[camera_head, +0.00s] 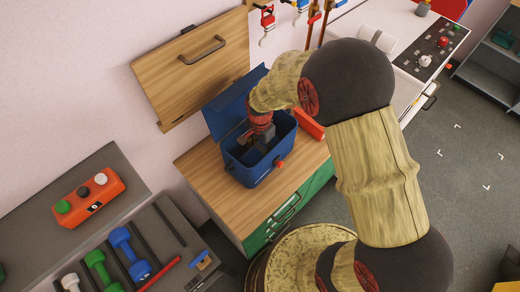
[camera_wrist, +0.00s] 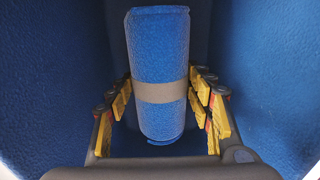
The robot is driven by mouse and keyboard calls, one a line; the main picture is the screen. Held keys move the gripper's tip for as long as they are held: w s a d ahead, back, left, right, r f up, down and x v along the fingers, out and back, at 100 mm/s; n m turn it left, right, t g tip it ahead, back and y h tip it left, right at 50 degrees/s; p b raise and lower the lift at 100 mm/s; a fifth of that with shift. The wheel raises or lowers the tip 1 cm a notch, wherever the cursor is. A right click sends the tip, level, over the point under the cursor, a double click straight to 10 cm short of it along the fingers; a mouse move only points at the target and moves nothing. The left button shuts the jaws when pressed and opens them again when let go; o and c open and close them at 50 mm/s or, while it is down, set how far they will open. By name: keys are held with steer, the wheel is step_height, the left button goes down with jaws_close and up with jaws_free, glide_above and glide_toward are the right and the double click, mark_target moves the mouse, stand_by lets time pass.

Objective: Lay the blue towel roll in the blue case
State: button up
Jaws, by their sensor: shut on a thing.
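The blue case (camera_head: 238,163) stands open on the wooden cabinet top, its lid raised at the back. My gripper (camera_head: 262,139) reaches down into the case from above. In the wrist view the blue towel roll (camera_wrist: 160,50), with a grey-beige band around its middle, is between the yellow-padded fingers of my gripper (camera_wrist: 160,100). The gripper is shut on the roll. Blue case walls (camera_wrist: 50,70) surround the roll and fingers on both sides. The roll is mostly hidden in the head view. Whether it touches the case floor I cannot tell.
The wooden cabinet top (camera_head: 200,165) has bare room left of the case. A red object (camera_head: 308,122) lies behind the case at its right. A wooden panel with a handle (camera_head: 190,70) is on the wall behind. A dumbbell rack (camera_head: 150,245) stands at the lower left.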

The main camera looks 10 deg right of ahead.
steer(key=shift+f, duration=0.1)
steer(key=o, duration=1.4)
